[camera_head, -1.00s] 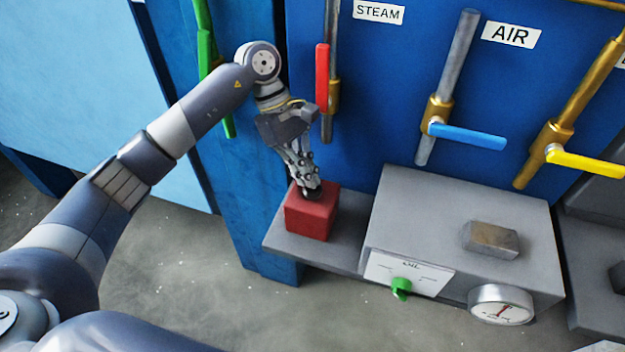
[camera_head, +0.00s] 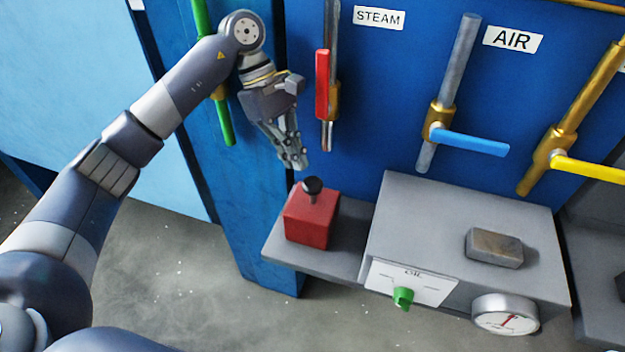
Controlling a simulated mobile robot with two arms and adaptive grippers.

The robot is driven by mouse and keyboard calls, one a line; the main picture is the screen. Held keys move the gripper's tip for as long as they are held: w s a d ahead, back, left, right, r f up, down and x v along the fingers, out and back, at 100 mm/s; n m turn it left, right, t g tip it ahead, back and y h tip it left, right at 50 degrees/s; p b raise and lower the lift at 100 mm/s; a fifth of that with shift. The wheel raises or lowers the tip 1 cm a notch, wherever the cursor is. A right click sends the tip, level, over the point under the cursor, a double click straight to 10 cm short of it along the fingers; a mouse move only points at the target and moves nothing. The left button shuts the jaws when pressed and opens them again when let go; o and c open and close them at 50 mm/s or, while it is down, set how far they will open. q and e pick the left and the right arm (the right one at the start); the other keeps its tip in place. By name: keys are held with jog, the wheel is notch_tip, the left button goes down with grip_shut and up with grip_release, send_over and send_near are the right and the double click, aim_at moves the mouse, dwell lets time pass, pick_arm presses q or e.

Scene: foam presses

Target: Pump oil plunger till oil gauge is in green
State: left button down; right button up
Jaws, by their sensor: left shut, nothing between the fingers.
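The oil plunger (camera_head: 312,189) has a black knob on a short rod, standing up out of a red box (camera_head: 308,222) on a grey shelf. My left gripper (camera_head: 294,163) is shut and empty, above and slightly left of the knob, apart from it. The oil gauge (camera_head: 506,314) is a round white dial with a red needle at the front right of the grey housing. My right gripper is not in view.
A green knob (camera_head: 403,298) sits on the white OIL plate. A metal block (camera_head: 494,248) lies on the grey housing (camera_head: 420,215). Red (camera_head: 321,84), blue (camera_head: 468,142) and yellow (camera_head: 590,168) valve handles stick out from the blue wall behind.

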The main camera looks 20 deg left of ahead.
pick_arm(q)
notch_tip(320, 180, up, 6)
jog(key=shift+f, duration=0.1)
jog(key=shift+a, duration=0.1)
dwell(1.4)
